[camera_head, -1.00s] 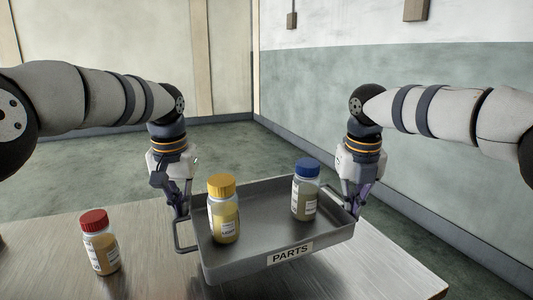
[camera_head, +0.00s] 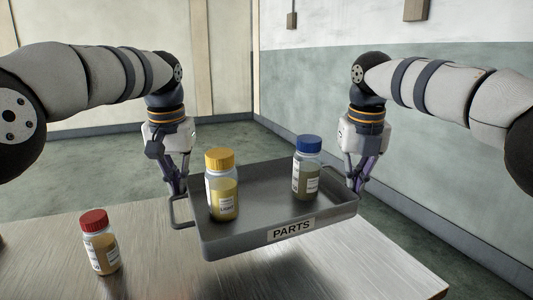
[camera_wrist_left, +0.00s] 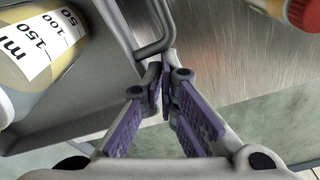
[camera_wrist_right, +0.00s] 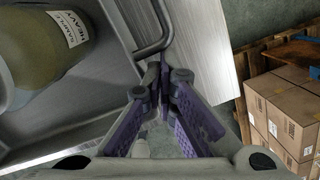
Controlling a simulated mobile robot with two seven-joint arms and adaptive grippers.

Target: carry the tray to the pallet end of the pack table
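The grey tray (camera_head: 235,244) labelled PARTS hangs above the table, its shadow on the tabletop below. A yellow-capped bottle (camera_head: 222,192) stands in its left part and a blue-capped bottle (camera_head: 306,175) in its right part, both upright. My left gripper (camera_head: 177,190) is shut on the tray's left handle, seen between its fingertips in the left wrist view (camera_wrist_left: 160,75). My right gripper (camera_head: 355,185) is at the right end, shut on the other handle, seen in the right wrist view (camera_wrist_right: 160,75).
A red-capped bottle (camera_head: 101,247) stands on the table (camera_head: 150,215), left of the tray. In the right wrist view, cardboard boxes (camera_wrist_right: 288,110) sit beside wooden pallet boards (camera_wrist_right: 290,50), past the table edge. The tabletop's front right is clear.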

